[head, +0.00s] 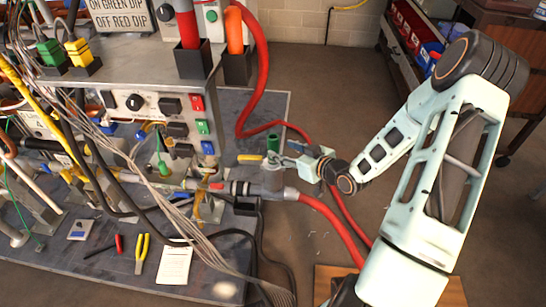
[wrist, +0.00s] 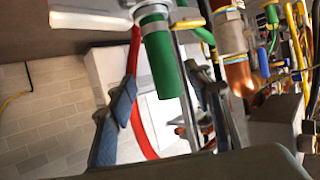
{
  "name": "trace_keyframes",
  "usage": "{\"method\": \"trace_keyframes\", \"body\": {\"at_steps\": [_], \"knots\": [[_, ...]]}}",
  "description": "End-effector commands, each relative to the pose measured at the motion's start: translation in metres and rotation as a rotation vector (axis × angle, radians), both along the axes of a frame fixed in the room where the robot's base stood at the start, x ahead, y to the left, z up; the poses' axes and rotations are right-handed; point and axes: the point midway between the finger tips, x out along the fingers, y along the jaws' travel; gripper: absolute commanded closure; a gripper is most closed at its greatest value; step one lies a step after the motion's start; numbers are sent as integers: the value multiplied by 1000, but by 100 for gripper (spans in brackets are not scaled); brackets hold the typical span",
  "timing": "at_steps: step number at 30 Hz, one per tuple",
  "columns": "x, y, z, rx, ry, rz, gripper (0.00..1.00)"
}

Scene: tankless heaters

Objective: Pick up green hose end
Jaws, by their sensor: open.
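The green hose end (head: 272,143) is a short green cylinder, upright at the right end of the bench, above a grey pipe fitting. In the wrist view the green hose end (wrist: 163,65) appears large, below a pale collar. My gripper (head: 287,162) is right beside it in the head view. In the wrist view my gripper (wrist: 162,86) is open, with one dark finger on each side of the green cylinder. Gaps show between the fingers and the cylinder, and I cannot tell its exact depth between them.
A red hose (head: 330,215) runs from the fitting to the floor, and another red hose (head: 262,75) loops behind. A control box (head: 150,105) stands left. Pliers (head: 142,252) and a paper (head: 174,265) lie on the bench. Open floor (head: 325,90) lies behind my arm.

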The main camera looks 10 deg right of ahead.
Motion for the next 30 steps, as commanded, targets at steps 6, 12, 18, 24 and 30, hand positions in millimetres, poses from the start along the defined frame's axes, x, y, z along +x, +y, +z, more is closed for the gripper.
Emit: {"method": "trace_keyframes", "body": {"at_steps": [6,12,18,24,30], "knots": [[11,7,-5,-1,-1,-1,53],[35,24,-14,-2,0,1,53],[46,29,-17,-1,1,-1,53],[46,29,-16,-2,1,-2,61],[46,29,-16,-2,1,-2,83]]}}
